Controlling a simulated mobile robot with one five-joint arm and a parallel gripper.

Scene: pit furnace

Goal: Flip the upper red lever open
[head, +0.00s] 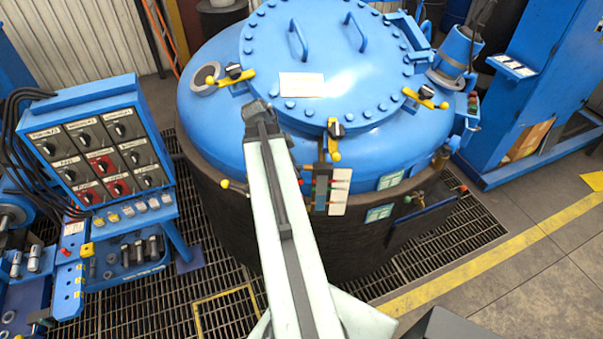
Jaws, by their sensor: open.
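A small valve panel (321,188) with pale plates is mounted on the front side of the blue furnace vessel. A small red knob (300,181) sits at its left edge, just right of my arm. Another red-tipped handle (463,188) is at the vessel's far right side. Which one is the upper red lever, and its position, I cannot tell at this size. My gripper (257,106) is at the far end of my raised arm, over the vessel's lid edge, above and left of the panel. It is open, and its fingers are small and dark. My arm hides part of the vessel's front.
The round blue lid (335,45) has bolts, two handles and yellow-handled clamps (334,140). A blue control box (95,145) with dials stands left. A blue cabinet (530,90) stands right. Floor beyond the yellow line (500,250) at lower right is clear.

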